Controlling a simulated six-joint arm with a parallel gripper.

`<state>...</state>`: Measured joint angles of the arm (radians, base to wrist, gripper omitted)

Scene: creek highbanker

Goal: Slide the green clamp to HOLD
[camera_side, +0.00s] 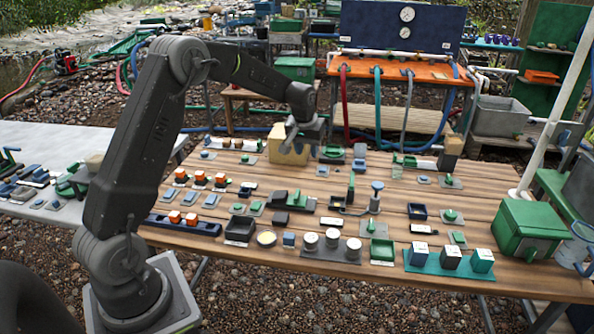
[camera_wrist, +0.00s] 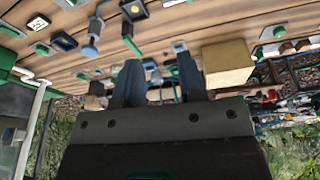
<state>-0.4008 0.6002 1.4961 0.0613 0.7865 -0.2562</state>
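My gripper (camera_side: 303,148) hangs over the far middle of the wooden table in the side view, close to a tan block (camera_side: 276,147). In the wrist view my gripper (camera_wrist: 160,75) has its two dark fingers apart, with nothing held between them. Several green pieces lie on the table, and I cannot tell which one is the green clamp. One green piece (camera_side: 332,153) is just right of my gripper. An upright green piece (camera_side: 350,190) stands nearer the middle. No HOLD mark is readable.
The wooden table (camera_side: 330,278) is crowded with small fixtures and white-topped cylinders (camera_side: 311,241). A green box (camera_side: 530,228) stands at the right end. Behind, an orange bench (camera_side: 400,72) carries hoses and a blue gauge panel (camera_side: 375,28). A grey side table (camera_side: 90,140) is at left.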

